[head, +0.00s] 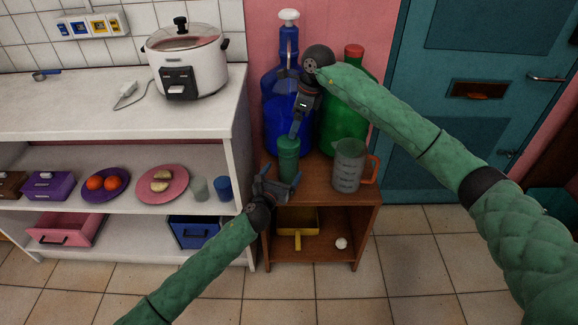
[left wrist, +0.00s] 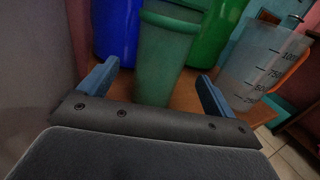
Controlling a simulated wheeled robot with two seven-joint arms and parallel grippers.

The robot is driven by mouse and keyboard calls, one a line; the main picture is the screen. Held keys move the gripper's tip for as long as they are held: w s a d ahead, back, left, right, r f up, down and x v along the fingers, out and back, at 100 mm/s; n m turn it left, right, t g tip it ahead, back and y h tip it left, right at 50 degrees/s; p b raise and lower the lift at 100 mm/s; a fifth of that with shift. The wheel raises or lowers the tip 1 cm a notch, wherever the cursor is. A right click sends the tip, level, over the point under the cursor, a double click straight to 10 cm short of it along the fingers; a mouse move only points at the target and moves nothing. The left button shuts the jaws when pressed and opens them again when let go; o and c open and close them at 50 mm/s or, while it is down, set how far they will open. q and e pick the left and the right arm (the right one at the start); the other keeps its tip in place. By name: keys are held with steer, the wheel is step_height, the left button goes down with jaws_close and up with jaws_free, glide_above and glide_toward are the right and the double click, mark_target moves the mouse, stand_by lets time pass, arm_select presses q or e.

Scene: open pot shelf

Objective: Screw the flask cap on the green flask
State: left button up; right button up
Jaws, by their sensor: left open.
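The green flask (head: 289,166) stands upright on the top of the small brown shelf, in front of the blue bottle. A darker green top part, which looks like the flask cap (head: 289,142), is at its upper end; I cannot tell whether it is seated. My left gripper (head: 279,184) is open low at the front of the flask. In the left wrist view the flask (left wrist: 161,65) stands between the two blue fingers, with gaps on both sides. My right gripper (head: 296,125) points down just above the flask's top; its fingertips are hard to make out.
A large blue bottle (head: 283,110) and a large green bottle (head: 345,120) stand close behind. A measuring jug (head: 347,168) with an orange handle is just right of the flask. The white shelf unit (head: 240,150) is close on the left.

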arm_select(q)
steer(key=shift+x, duration=3.9)
